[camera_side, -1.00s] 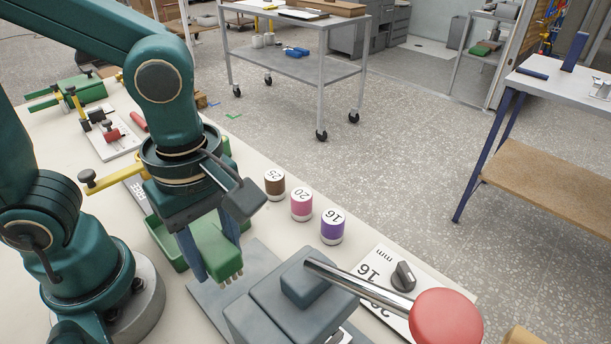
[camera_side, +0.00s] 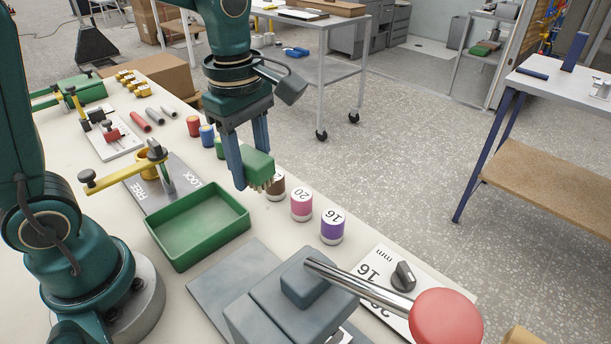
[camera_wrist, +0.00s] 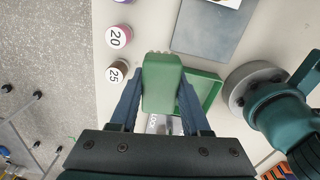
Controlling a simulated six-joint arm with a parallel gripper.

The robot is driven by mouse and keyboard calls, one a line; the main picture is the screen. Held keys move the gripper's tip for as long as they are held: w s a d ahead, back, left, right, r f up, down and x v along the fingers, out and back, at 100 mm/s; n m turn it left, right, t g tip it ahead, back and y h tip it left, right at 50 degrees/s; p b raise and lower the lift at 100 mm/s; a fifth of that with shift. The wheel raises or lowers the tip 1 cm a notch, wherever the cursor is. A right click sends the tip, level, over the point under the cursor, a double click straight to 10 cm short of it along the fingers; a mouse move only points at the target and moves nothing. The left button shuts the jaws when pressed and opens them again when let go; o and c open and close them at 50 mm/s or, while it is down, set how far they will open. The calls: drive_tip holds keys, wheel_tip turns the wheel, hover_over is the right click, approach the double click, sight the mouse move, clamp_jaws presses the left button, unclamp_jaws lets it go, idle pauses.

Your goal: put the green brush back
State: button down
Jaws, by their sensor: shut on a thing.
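The green brush (camera_side: 257,168) is a green block with pale bristles at its lower edge. My gripper (camera_side: 246,172) is shut on it and holds it above the table, in front of the brown cylinder in the side view. In the wrist view the brush (camera_wrist: 160,84) sits between the two blue fingers of my gripper (camera_wrist: 160,108). A shallow green tray (camera_side: 198,228) stands on the table to the left of and below the brush in the side view, and looks empty. The tray (camera_wrist: 212,88) is partly hidden by the brush in the wrist view.
Brown, pink (camera_side: 301,204) and purple (camera_side: 332,226) numbered cylinders stand along the table edge. A grey block with a red-knobbed lever (camera_side: 446,318) is at the front. A yellow-handled lever (camera_side: 112,179) stands left of the tray. A flat grey plate (camera_side: 240,285) lies below the tray.

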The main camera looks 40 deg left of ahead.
drive_tip(key=a+f+n, duration=0.2)
drive_tip(key=a+n, duration=0.5)
drive_tip(key=a, duration=1.5)
drive_tip(key=shift+n, duration=0.3)
drive_tip(key=w+d+f, duration=0.4)
drive_tip(key=w+d, duration=0.1)
drive_tip(key=w+d+f, duration=0.2)
drive_tip(key=w, duration=0.1)
drive_tip(key=shift+w+d+f, duration=0.15)
drive_tip(key=shift+w+f, duration=0.1)
drive_tip(key=shift+f, duration=2.05)
